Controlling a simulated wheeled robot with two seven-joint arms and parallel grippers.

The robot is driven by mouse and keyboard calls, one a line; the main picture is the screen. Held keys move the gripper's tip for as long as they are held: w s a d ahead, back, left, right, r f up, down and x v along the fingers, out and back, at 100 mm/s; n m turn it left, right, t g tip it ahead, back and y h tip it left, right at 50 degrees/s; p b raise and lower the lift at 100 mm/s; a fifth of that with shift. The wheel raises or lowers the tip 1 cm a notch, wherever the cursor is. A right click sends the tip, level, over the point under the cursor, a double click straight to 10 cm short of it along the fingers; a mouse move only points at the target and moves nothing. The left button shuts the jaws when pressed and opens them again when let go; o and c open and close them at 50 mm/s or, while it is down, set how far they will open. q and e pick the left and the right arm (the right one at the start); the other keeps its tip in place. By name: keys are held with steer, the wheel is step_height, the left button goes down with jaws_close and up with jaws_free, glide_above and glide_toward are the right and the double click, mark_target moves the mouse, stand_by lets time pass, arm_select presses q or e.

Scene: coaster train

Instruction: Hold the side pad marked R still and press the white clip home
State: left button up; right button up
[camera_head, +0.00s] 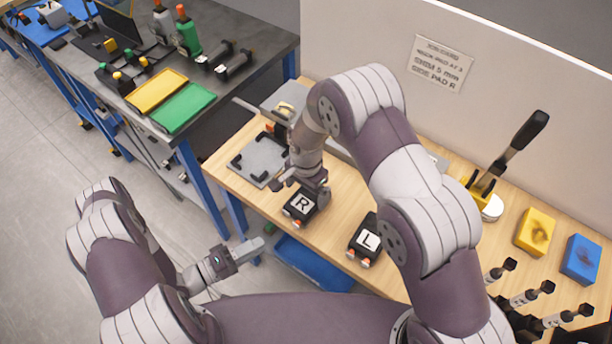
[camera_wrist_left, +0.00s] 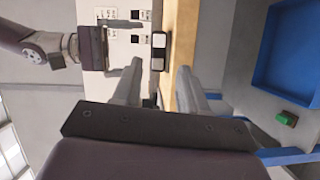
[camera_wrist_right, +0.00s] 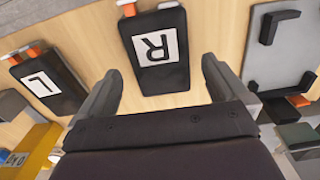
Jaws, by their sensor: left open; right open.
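The side pad marked R (camera_head: 300,204) is a black block with a white letter label, lying flat on the wooden bench near its front edge. In the right wrist view the R pad (camera_wrist_right: 156,50) lies between the spread fingers of my right gripper (camera_wrist_right: 160,68), which is open; contact is not clear. A white clip (camera_wrist_right: 167,4) and an orange part show at its far end, partly cut off by the frame. My left gripper (camera_head: 248,250) is open and empty, in front of the bench edge. In the left wrist view its fingers (camera_wrist_left: 157,68) stand apart.
The L pad (camera_head: 366,238) lies right of the R pad. A grey plate with black corner brackets (camera_head: 258,160) lies to the left. A lever tool (camera_head: 510,150), yellow block (camera_head: 536,232) and blue block (camera_head: 580,260) stand right. A blue bin (camera_head: 315,266) is below the front edge.

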mark_target(306, 200)
step_height(306, 200, down, 5)
steer(key=shift+f, duration=0.1)
arm_select(q)
steer(key=shift+s, duration=0.1)
arm_select(e)
steer(key=c, duration=0.9)
arm_select(q)
steer(key=shift+c, duration=1.2)
arm_select(e)
steer(key=shift+c, duration=0.7)
arm_select(q)
steer(key=shift+r, duration=0.1)
steer(key=c, duration=0.5)
steer(key=m, duration=0.2)
steer(key=a+m+y, duration=0.1)
steer(key=m, duration=0.1)
steer(key=shift+s+r+t, duration=0.25)
steer(key=shift+t, duration=0.05)
jaws_close()
steer(key=s+r+m+y, duration=0.1)
steer(key=s+m+y, duration=0.1)
steer(key=m, duration=1.1)
steer(key=s+r+m+t+y, duration=0.1)
steer(key=s+m+y, duration=0.2)
steer(key=m, duration=1)
steer(key=shift+s+d+r+m, duration=0.35)
steer(key=shift+s+m, duration=0.05)
steer(key=shift+s, duration=0.3)
